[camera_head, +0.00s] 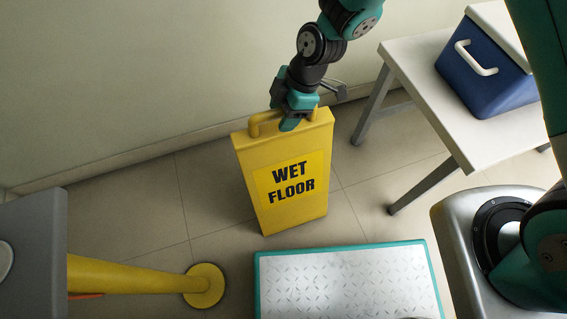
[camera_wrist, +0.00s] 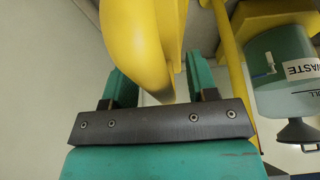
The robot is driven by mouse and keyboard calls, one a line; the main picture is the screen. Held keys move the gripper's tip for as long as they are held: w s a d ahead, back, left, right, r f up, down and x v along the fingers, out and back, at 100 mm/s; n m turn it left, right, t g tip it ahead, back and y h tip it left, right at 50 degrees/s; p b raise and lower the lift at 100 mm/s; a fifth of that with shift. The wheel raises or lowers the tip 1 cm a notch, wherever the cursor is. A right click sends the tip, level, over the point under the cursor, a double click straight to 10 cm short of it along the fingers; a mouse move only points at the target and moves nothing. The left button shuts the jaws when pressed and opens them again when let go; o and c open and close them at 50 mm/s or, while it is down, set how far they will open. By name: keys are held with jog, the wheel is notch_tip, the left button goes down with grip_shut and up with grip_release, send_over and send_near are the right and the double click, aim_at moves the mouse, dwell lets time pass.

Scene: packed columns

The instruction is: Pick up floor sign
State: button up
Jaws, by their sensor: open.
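The yellow floor sign (camera_head: 287,215) stands upright on the tiled floor, with "WET FLOOR" on its front. It has a handle (camera_head: 254,127) on its top edge, partly hidden behind my gripper. My gripper (camera_head: 288,122) is at the top of the sign, over the handle. In the wrist view, the yellow curved handle of the sign (camera_wrist: 136,45) reaches down between the two green fingers of my open gripper (camera_wrist: 160,88). Gaps show beside it, and I cannot tell whether either finger touches it.
A blue cooler (camera_head: 490,75) sits on a light table (camera_head: 425,60) at the right. A metal-topped platform (camera_head: 345,285) lies in front of the sign. The wrist view shows a teal container labelled "WASTE" (camera_wrist: 280,92).

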jog(key=shift+f, duration=0.1)
grip_shut()
dwell(0.3)
dwell(1.2)
